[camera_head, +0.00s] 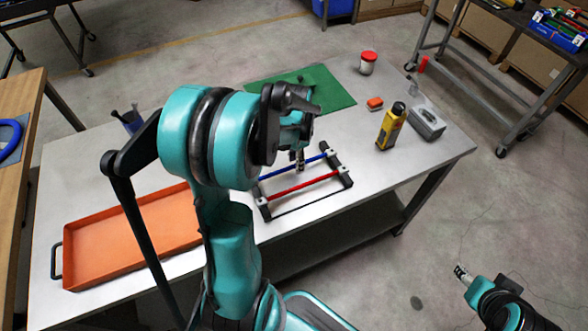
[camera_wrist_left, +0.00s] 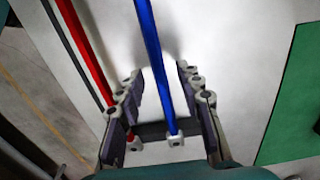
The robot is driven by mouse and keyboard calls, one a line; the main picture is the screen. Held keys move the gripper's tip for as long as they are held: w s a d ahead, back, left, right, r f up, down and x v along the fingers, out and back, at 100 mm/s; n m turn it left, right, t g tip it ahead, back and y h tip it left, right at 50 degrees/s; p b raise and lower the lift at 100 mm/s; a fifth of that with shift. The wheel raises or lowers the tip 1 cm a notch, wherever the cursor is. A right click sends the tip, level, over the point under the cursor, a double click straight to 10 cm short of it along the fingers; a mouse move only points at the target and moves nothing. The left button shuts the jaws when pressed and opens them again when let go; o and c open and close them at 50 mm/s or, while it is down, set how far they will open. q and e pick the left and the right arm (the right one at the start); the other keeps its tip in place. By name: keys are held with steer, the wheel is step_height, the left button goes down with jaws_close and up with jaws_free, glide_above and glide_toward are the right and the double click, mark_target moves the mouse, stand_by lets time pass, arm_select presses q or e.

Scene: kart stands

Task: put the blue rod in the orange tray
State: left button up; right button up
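The blue rod (camera_head: 279,171) lies across a black rack (camera_head: 346,176), parallel to a red rod (camera_head: 305,184), with its ends in light holders. My left gripper (camera_head: 299,160) points down over the blue rod. In the left wrist view its open fingers stand on either side of the blue rod (camera_wrist_left: 155,50), which runs between them with gaps visible. The red rod (camera_wrist_left: 84,50) is outside the fingers, to the left. The orange tray (camera_head: 125,243) is empty where visible, at the table's left end; my left arm covers its right part. My right gripper (camera_head: 462,272) is off the table, lower right, small.
A green mat (camera_head: 335,92) lies behind the rack. A yellow bottle (camera_head: 390,128), a grey box (camera_head: 427,123), a red-lidded jar (camera_head: 368,63) and an orange block (camera_head: 375,103) stand to the right.

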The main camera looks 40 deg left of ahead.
arm_select(q)
steer(key=shift+f, duration=0.1)
jaws_close()
